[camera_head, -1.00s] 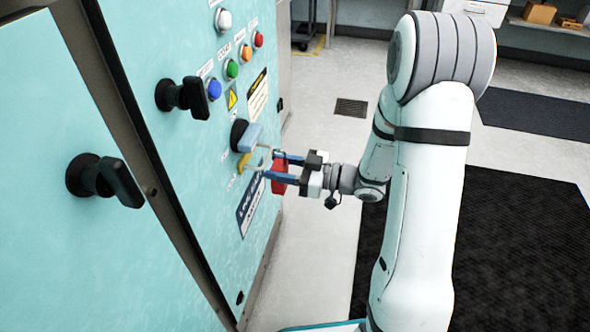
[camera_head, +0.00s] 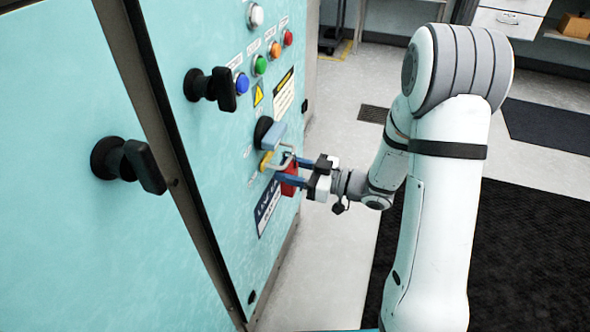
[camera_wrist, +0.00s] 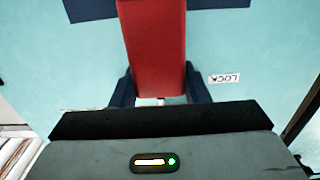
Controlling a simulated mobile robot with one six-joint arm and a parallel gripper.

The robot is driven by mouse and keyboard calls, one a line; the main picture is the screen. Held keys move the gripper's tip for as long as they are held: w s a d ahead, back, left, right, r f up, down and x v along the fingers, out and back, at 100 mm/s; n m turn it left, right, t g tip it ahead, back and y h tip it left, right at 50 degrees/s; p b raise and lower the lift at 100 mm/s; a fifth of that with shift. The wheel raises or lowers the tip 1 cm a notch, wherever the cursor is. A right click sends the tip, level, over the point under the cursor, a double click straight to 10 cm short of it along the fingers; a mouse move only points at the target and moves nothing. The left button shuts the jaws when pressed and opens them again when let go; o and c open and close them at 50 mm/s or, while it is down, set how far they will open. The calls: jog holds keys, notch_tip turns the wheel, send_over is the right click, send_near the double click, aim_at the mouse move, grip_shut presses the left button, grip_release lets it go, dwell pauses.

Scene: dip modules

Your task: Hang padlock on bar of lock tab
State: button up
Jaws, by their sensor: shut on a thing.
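The red padlock (camera_head: 289,181) is held between the blue fingers of my gripper (camera_head: 293,172) in the head view, close to the teal cabinet face. Its metal shackle reaches up and left toward the yellow lock tab (camera_head: 267,164), which sits below a blue-grey handle (camera_head: 270,134). The shackle appears to overlap the tab; I cannot tell whether it is around the bar. In the wrist view the red padlock body (camera_wrist: 156,45) fills the middle between the fingers (camera_wrist: 160,88). The tab and most of the shackle are hidden there.
The teal cabinet (camera_head: 215,200) carries black rotary handles (camera_head: 211,89) and several coloured buttons (camera_head: 259,65) above the tab. A dark blue label (camera_head: 268,208) is on the panel below. Open floor lies right of the cabinet.

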jog(key=o, duration=1.1)
jog(key=shift+d, duration=0.1)
jog(key=p+v, duration=0.2)
jog(key=v, duration=0.6)
jog(key=w+d+r+m+t+h+p, duration=0.2)
jog(key=w+d+r+t+h+p, duration=0.15)
jog(key=w+r+h+p, duration=0.55)
jog(key=s+d+r+m+h+p, duration=0.25)
jog(key=d+r+h+p, duration=0.2)
jog(key=r, duration=0.25)
jog(key=s+d+r+m+h+p, duration=0.1)
jog(key=d+r+m+h+p, duration=0.2)
jog(key=r+p, duration=0.35)
jog(key=s+d+r+m+g+h+p, duration=0.1)
jog(key=s+r+m+g+h+p, duration=0.1)
jog(key=s+r+m+p, duration=0.5)
jog(key=s+a+r+g+p, duration=0.1)
jog(key=s+r, duration=0.2)
jog(key=s, duration=0.2)
jog(key=s+a+r+g+y+p, duration=0.1)
jog(key=s+a+r+g+p, duration=0.1)
jog(key=s+r, duration=0.2)
jog(key=s+a+r+g+p, duration=0.1)
jog(key=s+r+g+p, duration=0.1)
jog(key=s+r, duration=0.2)
jog(key=shift+s+a+r+n+y, duration=0.1)
jog(key=shift+s+a+n+y, duration=0.2)
jog(key=shift+s, duration=0.5)
